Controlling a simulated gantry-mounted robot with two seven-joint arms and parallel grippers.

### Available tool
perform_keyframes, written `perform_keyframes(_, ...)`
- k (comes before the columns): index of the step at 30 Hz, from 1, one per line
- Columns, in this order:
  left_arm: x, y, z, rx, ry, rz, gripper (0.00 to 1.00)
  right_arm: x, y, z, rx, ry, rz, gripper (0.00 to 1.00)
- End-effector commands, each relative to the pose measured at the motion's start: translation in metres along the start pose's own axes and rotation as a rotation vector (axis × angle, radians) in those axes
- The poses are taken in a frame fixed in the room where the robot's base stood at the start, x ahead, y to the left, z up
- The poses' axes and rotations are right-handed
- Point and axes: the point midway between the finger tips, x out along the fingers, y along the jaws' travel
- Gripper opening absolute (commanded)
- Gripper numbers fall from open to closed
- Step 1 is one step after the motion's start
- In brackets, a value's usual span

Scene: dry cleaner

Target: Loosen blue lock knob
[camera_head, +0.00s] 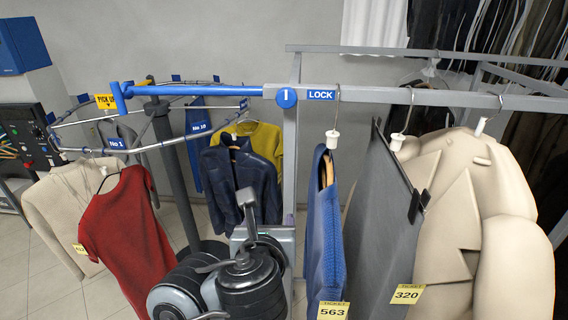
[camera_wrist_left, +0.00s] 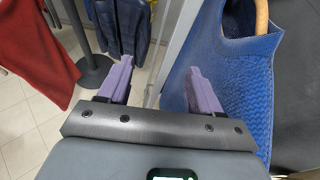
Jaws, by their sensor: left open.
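The blue lock knob (camera_head: 287,97) is a round blue disc with a white mark, on the grey rail at the top of an upright post. A blue LOCK label (camera_head: 321,95) is just right of it. A blue bar runs left from the knob. My left gripper (camera_head: 246,203) is below and left of the knob, apart from it; its arm hides part of the post. In the left wrist view its purple fingers (camera_wrist_left: 160,82) are spread and empty. The knob is not in that view. My right gripper is not in view.
A blue garment (camera_head: 325,235) hangs right of the post and close to the right finger in the wrist view. A red shirt (camera_head: 125,235) hangs on the carousel at left.

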Motion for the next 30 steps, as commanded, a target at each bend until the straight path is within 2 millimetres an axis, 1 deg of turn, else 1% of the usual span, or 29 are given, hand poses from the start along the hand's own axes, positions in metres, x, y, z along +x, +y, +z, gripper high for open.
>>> perform_keyframes(1,-0.015,-0.008,0.035,0.017,-0.073,-0.008,0.64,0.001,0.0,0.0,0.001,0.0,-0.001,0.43)
perform_keyframes(3,-0.035,-0.015,0.073,0.027,-0.153,-0.015,0.64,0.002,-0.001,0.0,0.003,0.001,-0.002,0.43)
perform_keyframes(6,-0.065,-0.023,0.116,0.037,-0.254,-0.025,0.64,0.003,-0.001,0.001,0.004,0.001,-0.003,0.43)
perform_keyframes(9,-0.09,-0.027,0.146,0.042,-0.328,-0.031,0.64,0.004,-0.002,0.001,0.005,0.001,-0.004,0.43)
perform_keyframes(13,-0.109,-0.029,0.169,0.043,-0.385,-0.033,0.64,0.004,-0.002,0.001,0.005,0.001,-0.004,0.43)
perform_keyframes(17,-0.113,-0.029,0.179,0.045,-0.407,-0.031,0.64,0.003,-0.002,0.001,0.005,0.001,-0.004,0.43)
perform_keyframes(22,-0.099,-0.029,0.187,0.046,-0.408,-0.028,0.64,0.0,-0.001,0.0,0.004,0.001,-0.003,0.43)
perform_keyframes(29,-0.066,-0.028,0.201,0.045,-0.407,-0.024,0.64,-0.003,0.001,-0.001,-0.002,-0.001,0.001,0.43)
perform_keyframes(30,-0.061,-0.03,0.203,0.046,-0.407,-0.028,0.64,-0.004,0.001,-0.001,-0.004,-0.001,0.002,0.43)
